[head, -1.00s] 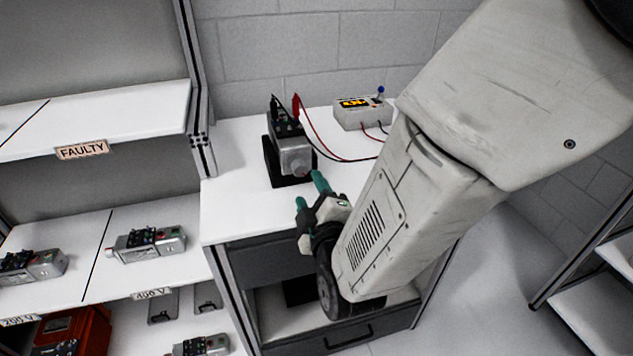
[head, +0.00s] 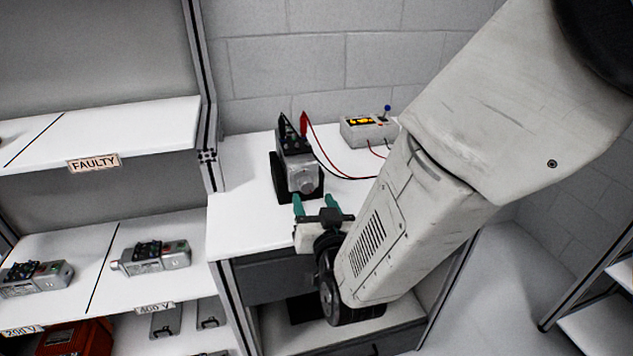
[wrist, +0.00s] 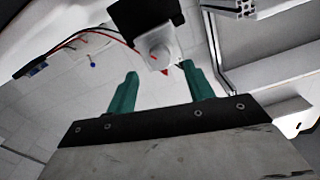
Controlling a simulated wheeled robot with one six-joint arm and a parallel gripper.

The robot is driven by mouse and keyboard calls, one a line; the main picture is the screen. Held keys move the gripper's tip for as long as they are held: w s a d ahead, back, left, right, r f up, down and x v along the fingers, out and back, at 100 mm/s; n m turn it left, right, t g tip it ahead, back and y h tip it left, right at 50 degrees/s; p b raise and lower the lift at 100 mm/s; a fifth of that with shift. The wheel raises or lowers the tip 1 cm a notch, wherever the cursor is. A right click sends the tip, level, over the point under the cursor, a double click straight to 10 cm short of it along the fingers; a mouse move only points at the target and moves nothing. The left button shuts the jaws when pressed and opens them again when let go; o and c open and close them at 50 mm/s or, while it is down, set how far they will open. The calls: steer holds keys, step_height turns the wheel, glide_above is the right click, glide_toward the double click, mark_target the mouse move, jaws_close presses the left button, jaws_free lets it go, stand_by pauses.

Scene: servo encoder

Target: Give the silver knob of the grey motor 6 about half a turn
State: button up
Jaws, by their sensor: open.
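The grey motor (head: 296,172) stands in a black holder on the white bench, with dark terminals on top. Its silver knob (head: 307,186) faces the front, toward my gripper. In the wrist view the knob (wrist: 159,55) shows pale with a small red mark at its edge. My gripper (head: 316,205) is open, its two green fingers side by side just in front of the motor. In the wrist view my gripper (wrist: 158,70) has one fingertip to each side of the knob. I see no contact, and the knob is not gripped. I cannot read a motor number.
A meter box (head: 369,130) with a lit display and a blue-topped lever stands behind on the bench. Red and black leads run from it to the motor. Shelves at left hold other motors (head: 152,257) and a FAULTY label (head: 93,163). Bare bench (head: 237,200) lies left of the motor.

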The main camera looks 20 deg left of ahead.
mark_target(308, 188)
steer(key=x, duration=0.5)
steer(key=c, duration=1)
steer(key=shift+o, duration=0.2)
steer(key=shift+a, duration=0.2)
steer(key=shift+d, duration=0.2)
steer(key=shift+n, duration=0.3)
